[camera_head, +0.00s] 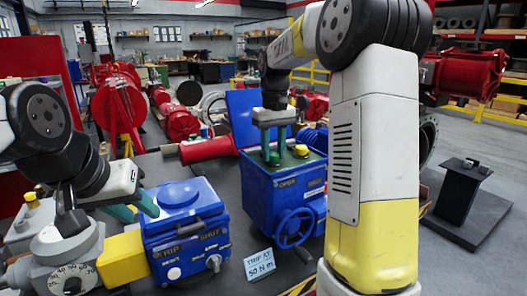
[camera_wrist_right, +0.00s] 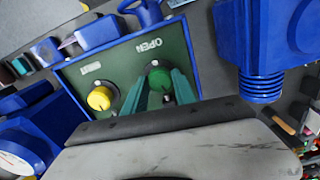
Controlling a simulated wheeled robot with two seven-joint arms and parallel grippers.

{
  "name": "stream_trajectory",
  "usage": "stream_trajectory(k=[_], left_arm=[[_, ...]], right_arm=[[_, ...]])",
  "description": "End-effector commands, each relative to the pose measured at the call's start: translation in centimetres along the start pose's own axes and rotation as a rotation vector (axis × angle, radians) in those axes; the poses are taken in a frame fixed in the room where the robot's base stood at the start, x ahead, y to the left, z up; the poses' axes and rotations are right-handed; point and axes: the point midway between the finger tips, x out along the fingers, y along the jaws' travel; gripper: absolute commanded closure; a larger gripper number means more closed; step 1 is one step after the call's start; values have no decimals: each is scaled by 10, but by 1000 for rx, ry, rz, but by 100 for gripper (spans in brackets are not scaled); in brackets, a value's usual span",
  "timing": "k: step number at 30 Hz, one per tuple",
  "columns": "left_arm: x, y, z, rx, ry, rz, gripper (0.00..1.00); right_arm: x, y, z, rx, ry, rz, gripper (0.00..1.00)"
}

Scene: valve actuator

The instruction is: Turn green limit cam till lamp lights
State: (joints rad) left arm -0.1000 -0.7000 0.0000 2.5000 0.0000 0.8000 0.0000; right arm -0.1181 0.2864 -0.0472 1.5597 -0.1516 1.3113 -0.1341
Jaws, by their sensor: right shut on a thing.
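The green limit cam (camera_wrist_right: 159,79) is a round knob on the dark green panel in the right wrist view, beside the word OPEN. My right gripper (camera_wrist_right: 160,95) is shut on it, with its teal fingers reaching down at both sides. In the head view, my right gripper (camera_head: 276,152) points down into the opened blue actuator housing (camera_head: 258,193). My left gripper (camera_head: 135,208) has its teal fingers apart beside the blue box marked TRIP and SHUT (camera_head: 190,242). I cannot make out a lit lamp.
A yellow knob (camera_wrist_right: 100,97) sits close beside the green cam on the panel. A blue handwheel (camera_head: 294,228) is on the housing front. A card reading 50 Nm (camera_head: 260,265) stands on the bench. A grey dial unit (camera_head: 68,272) is at lower left.

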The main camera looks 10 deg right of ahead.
Motion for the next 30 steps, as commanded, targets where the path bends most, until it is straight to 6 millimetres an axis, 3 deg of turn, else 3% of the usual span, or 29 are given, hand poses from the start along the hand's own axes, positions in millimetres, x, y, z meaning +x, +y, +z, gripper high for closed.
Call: stream_trajectory(k=[13,30], left_arm=[[0,0,0,0,0,0,64],[0,0,0,0,0,0,64]], right_arm=[[-1,0,-1,248,5,0,100],[-2,0,-1,292,6,0,100]])
